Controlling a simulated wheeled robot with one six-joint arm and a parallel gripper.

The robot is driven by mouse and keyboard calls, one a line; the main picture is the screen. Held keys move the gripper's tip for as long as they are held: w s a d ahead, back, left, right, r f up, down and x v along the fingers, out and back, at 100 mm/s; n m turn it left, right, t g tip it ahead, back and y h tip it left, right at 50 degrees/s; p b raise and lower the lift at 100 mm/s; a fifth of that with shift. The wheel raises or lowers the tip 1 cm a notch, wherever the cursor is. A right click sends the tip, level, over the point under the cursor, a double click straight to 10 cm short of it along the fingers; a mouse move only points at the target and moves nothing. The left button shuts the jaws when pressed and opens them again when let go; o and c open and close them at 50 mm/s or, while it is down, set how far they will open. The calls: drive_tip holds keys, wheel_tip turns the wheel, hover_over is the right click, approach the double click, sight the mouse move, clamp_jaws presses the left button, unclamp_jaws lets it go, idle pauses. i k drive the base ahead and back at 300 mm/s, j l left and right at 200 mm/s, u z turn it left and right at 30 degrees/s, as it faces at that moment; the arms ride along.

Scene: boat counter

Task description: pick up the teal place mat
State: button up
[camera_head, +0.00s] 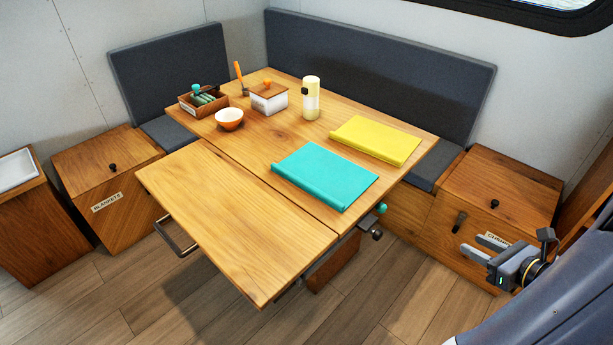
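The teal place mat (324,176) lies flat on the wooden table, at the right side by the seam with the front leaf. Its left edge looks rolled or raised. My gripper (482,247) is at the lower right, off the table and to the right of the mat, in front of the right wooden cabinet. Its two fingers point left and stand apart with nothing seen between them. The mat is fully in view and my gripper does not touch it.
A yellow place mat (377,140) lies behind the teal one. The front leaf (235,220) is bare. A teal knob (381,208) sits by the table's right edge.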

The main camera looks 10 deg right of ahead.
sight(336, 181)
drive_tip(key=j+u, duration=0.15)
drive_tip(key=u, duration=0.35)
drive_tip(key=j+u, duration=0.1)
drive_tip(key=u, duration=0.4)
drive_tip(key=i+u, duration=0.15)
drive_tip(key=u, duration=0.3)
drive_tip(key=i+j+u, duration=0.3)
drive_tip(key=i, duration=0.15)
drive_tip(key=i+z, duration=0.15)
drive_tip(key=z, duration=0.3)
drive_tip(key=i+z, duration=0.15)
drive_tip(key=z, duration=0.25)
drive_tip(key=i+z, duration=0.15)
drive_tip(key=z, duration=0.3)
drive_tip(key=i+j+z, duration=0.15)
drive_tip(key=z, duration=0.3)
